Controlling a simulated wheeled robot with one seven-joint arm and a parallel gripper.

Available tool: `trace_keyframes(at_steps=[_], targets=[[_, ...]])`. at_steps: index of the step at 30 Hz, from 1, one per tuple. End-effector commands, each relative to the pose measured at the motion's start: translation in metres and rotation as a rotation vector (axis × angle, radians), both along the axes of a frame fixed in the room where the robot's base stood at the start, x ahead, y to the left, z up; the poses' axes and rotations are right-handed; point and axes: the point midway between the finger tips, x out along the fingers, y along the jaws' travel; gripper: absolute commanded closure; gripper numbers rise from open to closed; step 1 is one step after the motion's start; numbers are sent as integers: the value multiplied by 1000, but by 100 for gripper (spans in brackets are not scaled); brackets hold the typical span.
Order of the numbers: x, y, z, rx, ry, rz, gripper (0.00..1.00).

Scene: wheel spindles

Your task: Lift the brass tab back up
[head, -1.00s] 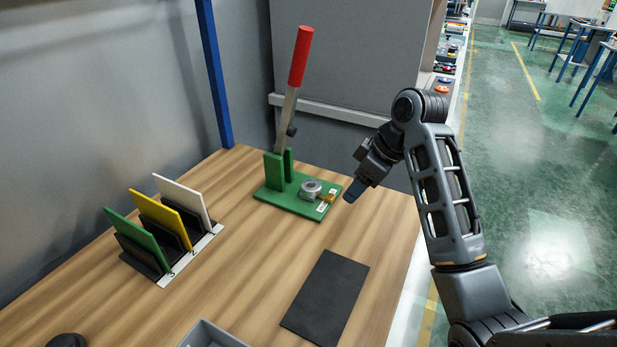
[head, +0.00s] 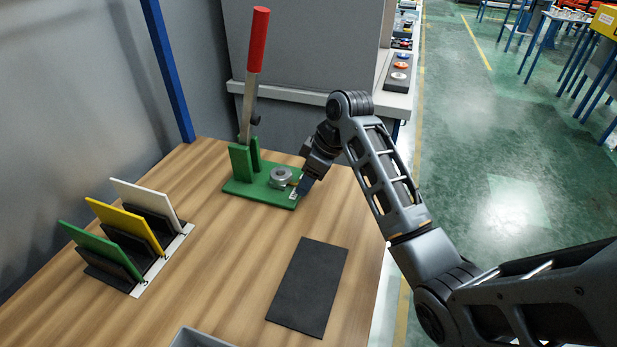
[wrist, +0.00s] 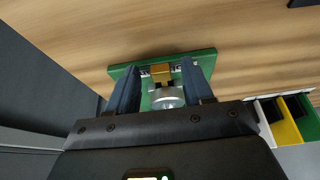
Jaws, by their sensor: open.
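The green press fixture (head: 262,188) stands on the table at its far end, with a raised lever that has a red handle (head: 259,40). A round metal spindle (head: 281,176) sits on its base; it also shows in the wrist view (wrist: 167,98). The brass tab (wrist: 160,70) lies beside the spindle, between my fingers in the wrist view. In the head view my gripper mostly covers it. My gripper (head: 304,188) is at the right end of the green base. In the wrist view my gripper (wrist: 160,82) is open, with one finger on each side of the tab, and holds nothing.
A rack (head: 165,260) with green, yellow and white plates stands on the left of the table. A dark mat (head: 308,287) lies in front of the fixture. A grey tray (head: 197,338) shows at the bottom edge. Bare wood lies between rack and mat.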

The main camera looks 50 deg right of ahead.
Motion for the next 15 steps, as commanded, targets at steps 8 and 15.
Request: trace_keyframes(at_steps=[8, 15], targets=[[0, 0, 0, 0, 0, 0, 58], [0, 0, 0, 0, -1, 0, 81]])
